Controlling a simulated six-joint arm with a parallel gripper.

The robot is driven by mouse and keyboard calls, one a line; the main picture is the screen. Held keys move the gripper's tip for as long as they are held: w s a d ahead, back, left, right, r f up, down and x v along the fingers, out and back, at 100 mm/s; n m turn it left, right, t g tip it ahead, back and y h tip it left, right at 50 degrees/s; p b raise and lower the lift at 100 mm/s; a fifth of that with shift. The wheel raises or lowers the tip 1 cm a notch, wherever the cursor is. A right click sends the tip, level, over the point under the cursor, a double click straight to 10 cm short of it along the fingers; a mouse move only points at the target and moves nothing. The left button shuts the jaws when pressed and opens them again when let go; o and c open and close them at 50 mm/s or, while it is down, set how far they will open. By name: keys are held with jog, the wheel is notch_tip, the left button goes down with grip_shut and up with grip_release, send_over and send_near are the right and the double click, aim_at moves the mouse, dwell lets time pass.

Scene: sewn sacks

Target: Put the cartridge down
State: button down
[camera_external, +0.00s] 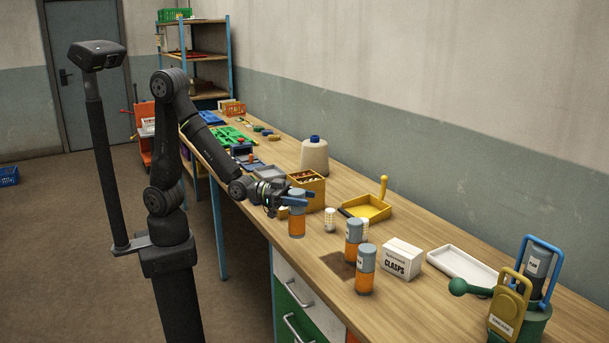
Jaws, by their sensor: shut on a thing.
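My gripper (298,200) is shut on a cartridge (297,226) with a grey-blue top and an orange lower part. The cartridge is upright near the front edge of the bench (320,228). I cannot tell whether its base touches the bench top. Two similar cartridges stand upright to the right, one farther back (354,238) and one nearer (366,270). A dark square patch (338,266) lies on the bench beside them. The fingers hide part of the held cartridge's top.
A wooden box (312,190), a small pale spool (330,220) and a yellow tray (367,209) stand near the gripper. Farther right are a white CLASPS box (400,260), a white tray (462,266) and a green stand (530,322).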

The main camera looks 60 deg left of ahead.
jog(key=shift+s+d+r, duration=0.15)
jog(key=shift+s+r, duration=0.1)
jog(key=shift+s, duration=0.05)
jog(key=shift+d+r, duration=0.2)
jog(key=shift+d, duration=0.15)
jog(key=w+d+r+m+g+h, duration=0.2)
jog(key=w+d+r, duration=0.3)
jog(key=d, duration=0.5)
jog(key=w+d+r+m+g+h, duration=0.1)
jog(key=w+d+r+m+g, duration=0.15)
jog(key=w+d, duration=0.55)
jog(key=w+a+f, duration=0.1)
jog(key=w+f, duration=0.9)
jog(key=shift+n, duration=0.35)
jog(key=shift+a+g, duration=0.1)
jog(key=shift+g, duration=0.15)
jog(key=c, duration=0.7)
grip_release()
jog(key=shift+f, duration=0.2)
